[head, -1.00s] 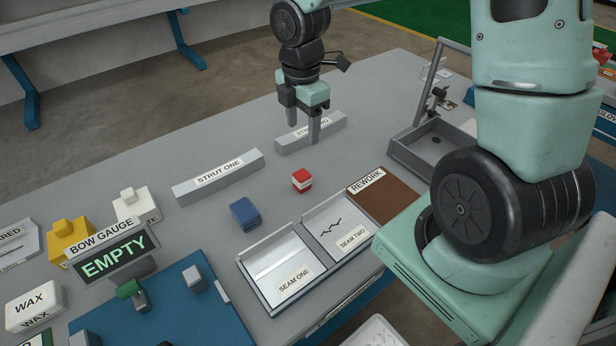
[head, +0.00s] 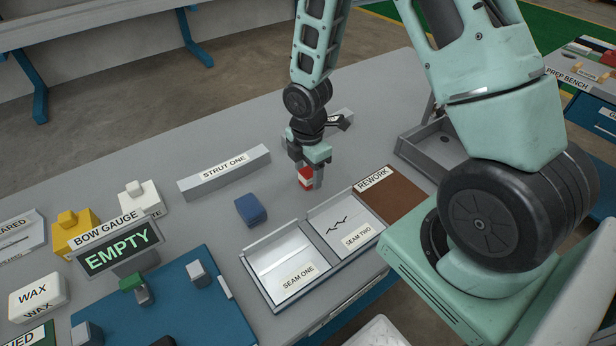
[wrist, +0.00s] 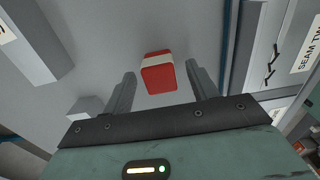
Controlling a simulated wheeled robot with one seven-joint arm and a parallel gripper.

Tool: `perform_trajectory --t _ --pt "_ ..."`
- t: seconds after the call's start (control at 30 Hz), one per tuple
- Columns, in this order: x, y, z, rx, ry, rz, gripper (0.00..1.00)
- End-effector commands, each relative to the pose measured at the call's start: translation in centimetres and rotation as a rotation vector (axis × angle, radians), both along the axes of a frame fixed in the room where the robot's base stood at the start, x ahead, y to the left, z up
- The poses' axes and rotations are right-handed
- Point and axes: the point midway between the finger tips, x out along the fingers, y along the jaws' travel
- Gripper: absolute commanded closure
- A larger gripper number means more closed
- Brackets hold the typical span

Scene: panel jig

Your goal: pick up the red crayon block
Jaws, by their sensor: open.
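The red crayon block (head: 305,178), red with a white band, stands on the grey table. In the wrist view the red crayon block (wrist: 158,74) shows just beyond the fingertips, roughly centred between them. My gripper (head: 309,183) is open and low over the table at the block. In the wrist view my gripper (wrist: 160,78) has one finger on each side, with a gap to the block on both sides. In the head view a finger and the gripper body hide part of the block.
A blue block (head: 250,210) stands to the left. The STRUT ONE bar (head: 224,174) lies behind it. The seam tray (head: 282,262) and brown REWORK pad (head: 391,192) are in front and to the right. A grey open bin (head: 437,150) stands further right.

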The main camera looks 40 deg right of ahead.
Motion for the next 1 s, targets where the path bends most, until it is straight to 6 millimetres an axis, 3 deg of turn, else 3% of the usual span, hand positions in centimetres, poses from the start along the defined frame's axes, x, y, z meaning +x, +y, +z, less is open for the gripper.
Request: perform_trajectory --t 0.33,0.37,0.5,0.53,0.83,1.0 --pt "0.0 0.0 -1.0 0.000 -0.001 0.000 0.42" --pt "0.0 0.0 -1.0 0.000 -0.001 0.000 0.47" --pt "0.0 0.0 -0.9 0.000 -0.001 0.000 0.86" --pt "0.0 0.0 -0.9 0.000 -0.001 0.000 0.90" --pt "0.0 0.0 -0.7 0.000 -0.001 0.000 0.90" --pt "0.1 -0.1 1.3 0.000 -0.004 -0.002 0.90"
